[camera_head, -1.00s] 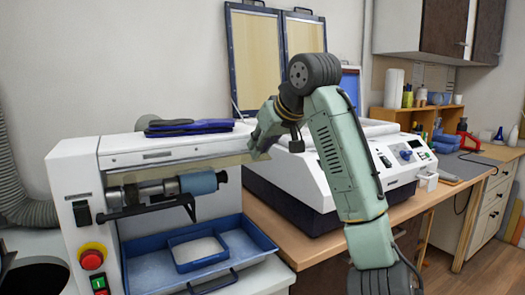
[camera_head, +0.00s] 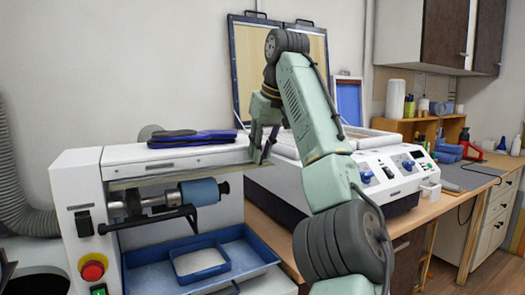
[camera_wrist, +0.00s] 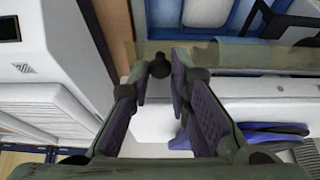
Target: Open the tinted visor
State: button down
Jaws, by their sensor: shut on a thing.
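The tinted visor (camera_head: 180,174) is a thin olive-brown strip under the top of the white sanding machine (camera_head: 75,170), above its roller. It also shows in the wrist view (camera_wrist: 245,55). My gripper (camera_head: 263,154) is at the visor's right end, pointing down. In the wrist view my gripper (camera_wrist: 161,82) has its two fingers close around a small dark knob (camera_wrist: 160,66) by the visor's end. The fingers are shut on this knob. How the knob joins the visor is partly hidden.
The blue roller (camera_head: 203,191) and a black bar (camera_head: 150,218) sit below the visor. Blue insoles (camera_head: 190,137) lie on the machine's top. A blue tray (camera_head: 255,255) is underneath. A white press machine (camera_head: 385,178) stands close on the right.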

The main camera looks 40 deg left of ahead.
dwell(0.7)
jog(key=c, duration=1.5)
grip_release()
jog(key=shift+a, duration=0.1)
jog(key=shift+f+y, duration=0.25)
jog(key=shift+y, duration=0.05)
